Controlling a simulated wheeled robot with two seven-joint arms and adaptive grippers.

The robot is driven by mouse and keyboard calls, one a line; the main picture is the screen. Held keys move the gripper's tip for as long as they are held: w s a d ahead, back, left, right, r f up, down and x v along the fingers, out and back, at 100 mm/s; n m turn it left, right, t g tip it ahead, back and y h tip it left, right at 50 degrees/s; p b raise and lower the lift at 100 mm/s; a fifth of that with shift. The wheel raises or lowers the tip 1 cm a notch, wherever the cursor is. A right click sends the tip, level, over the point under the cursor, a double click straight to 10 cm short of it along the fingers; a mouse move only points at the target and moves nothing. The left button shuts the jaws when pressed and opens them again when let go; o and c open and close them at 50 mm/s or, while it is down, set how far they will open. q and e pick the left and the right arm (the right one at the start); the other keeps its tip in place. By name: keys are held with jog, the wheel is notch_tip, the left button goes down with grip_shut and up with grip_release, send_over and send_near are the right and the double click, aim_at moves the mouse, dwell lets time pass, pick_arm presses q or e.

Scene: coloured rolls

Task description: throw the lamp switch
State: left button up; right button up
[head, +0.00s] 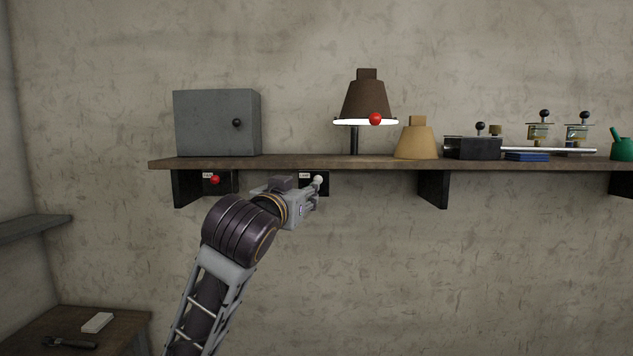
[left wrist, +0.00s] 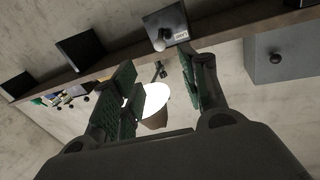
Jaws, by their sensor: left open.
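The lamp (head: 366,100) stands on the shelf, with a brown shade, a dark stem and a bright white underside. Below it, under the shelf's front edge, is a dark switch box (head: 323,188) with a small label and a white-knobbed lever (head: 318,180). My left gripper (head: 314,194) is open at this box and partly covers it. In the left wrist view the white knob (left wrist: 160,45) is just ahead of my open fingers (left wrist: 163,75), roughly in line with the gap; contact cannot be told. The lamp's bright underside (left wrist: 155,97) shows beyond the fingers. My right gripper is not in view.
A second box with a red knob (head: 215,180) is under the shelf (head: 300,162) to the left. A grey cabinet (head: 217,123) stands above it. A tan cone-shaped object (head: 415,140) is right of the lamp. A shelf bracket (head: 433,188) hangs farther right.

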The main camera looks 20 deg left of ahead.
pick_arm(q)
jog(key=shift+w, duration=0.1)
jog(key=w+p, duration=0.4)
jog(key=w, duration=0.9)
jog(key=shift+w+a, duration=0.15)
jog(key=shift+w, duration=0.1)
grip_shut()
dwell(0.4)
